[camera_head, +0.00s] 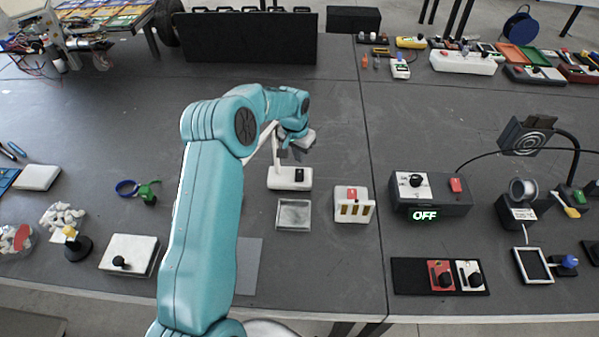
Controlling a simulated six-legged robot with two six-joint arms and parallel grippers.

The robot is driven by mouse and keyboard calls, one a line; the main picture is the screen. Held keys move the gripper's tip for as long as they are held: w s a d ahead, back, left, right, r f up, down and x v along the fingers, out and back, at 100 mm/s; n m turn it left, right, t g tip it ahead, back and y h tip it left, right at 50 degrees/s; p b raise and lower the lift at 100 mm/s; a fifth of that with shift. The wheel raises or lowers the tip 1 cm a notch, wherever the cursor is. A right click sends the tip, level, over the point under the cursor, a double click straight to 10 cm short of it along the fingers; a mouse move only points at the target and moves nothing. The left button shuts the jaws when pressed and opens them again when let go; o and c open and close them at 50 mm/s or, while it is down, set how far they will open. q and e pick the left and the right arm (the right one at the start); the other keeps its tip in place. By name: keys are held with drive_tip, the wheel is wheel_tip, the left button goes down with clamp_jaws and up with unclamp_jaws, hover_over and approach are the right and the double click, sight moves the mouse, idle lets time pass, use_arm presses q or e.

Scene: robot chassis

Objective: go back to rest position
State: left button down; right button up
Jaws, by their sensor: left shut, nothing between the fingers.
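My left arm is teal and rises from the bottom of the head view, bending over the table to the right. My left gripper (290,152) is at its end, small and partly hidden by the arm's wrist. It is shut and empty, close above or behind a white device (290,178) with an upright white post and a dark spot on its base. I cannot tell whether the gripper touches the post. My right gripper is not in view.
A small square tray (293,215) and a white block with yellow slots (353,205) stand in front. A black box reading OFF (430,195) is to the right. A white box with a black knob (130,255) is at left. The table's back middle is mostly clear.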

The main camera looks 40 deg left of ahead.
use_arm(q)
wheel_tip(320, 180, up, 2)
drive_tip(key=shift+r+p, duration=0.1)
drive_tip(key=shift+p, duration=0.25)
idle(0.4)
